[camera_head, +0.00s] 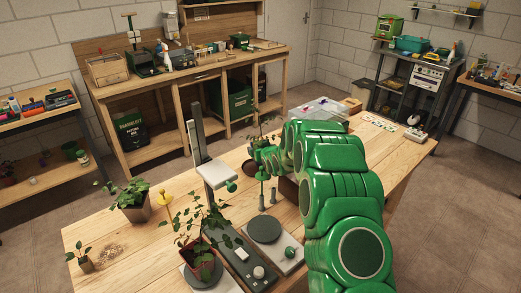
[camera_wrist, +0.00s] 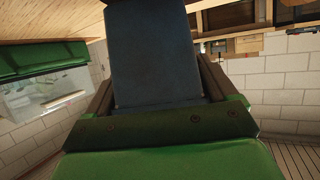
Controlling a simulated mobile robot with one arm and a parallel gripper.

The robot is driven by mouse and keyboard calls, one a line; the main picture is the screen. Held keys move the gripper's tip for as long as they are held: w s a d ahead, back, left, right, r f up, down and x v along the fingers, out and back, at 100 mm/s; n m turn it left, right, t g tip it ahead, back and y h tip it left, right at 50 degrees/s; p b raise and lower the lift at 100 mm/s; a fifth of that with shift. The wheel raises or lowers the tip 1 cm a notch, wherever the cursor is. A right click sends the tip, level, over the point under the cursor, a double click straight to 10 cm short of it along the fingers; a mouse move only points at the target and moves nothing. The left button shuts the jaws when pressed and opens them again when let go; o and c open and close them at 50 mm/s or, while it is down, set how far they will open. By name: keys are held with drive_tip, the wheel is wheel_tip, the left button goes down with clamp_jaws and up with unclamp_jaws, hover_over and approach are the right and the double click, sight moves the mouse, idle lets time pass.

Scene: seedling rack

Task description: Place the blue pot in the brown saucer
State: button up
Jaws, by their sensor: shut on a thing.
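A dark blue pot (camera_wrist: 152,60) fills the middle of the wrist view, between the two fingers of my gripper (camera_wrist: 160,90), which is shut on it. The blue pot cannot be made out there. Leafy stems (camera_head: 257,134) show just beyond the gripper; I cannot tell which pot they belong to. A dark brown rounded thing (camera_head: 287,188) shows partly under the arm; I cannot tell whether it is the brown saucer.
A potted plant (camera_head: 203,268) in a reddish pot stands on a scale at the front. Another plant (camera_head: 133,205), a yellow stand (camera_head: 165,207) and a tall grey device (camera_head: 208,170) stand to the left. A clear box (camera_head: 322,109) stands behind the arm. The table's right part holds small cards.

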drive_tip(key=shift+f, duration=0.4)
drive_tip(key=o, duration=1)
drive_tip(key=shift+r, duration=0.1)
drive_tip(key=shift+s+d+r, duration=0.1)
drive_tip(key=shift+s+r, duration=0.05)
drive_tip(key=shift+r, duration=0.4)
drive_tip(key=v, duration=1.1)
drive_tip(key=shift+s+r, duration=0.2)
drive_tip(key=shift+s, duration=0.05)
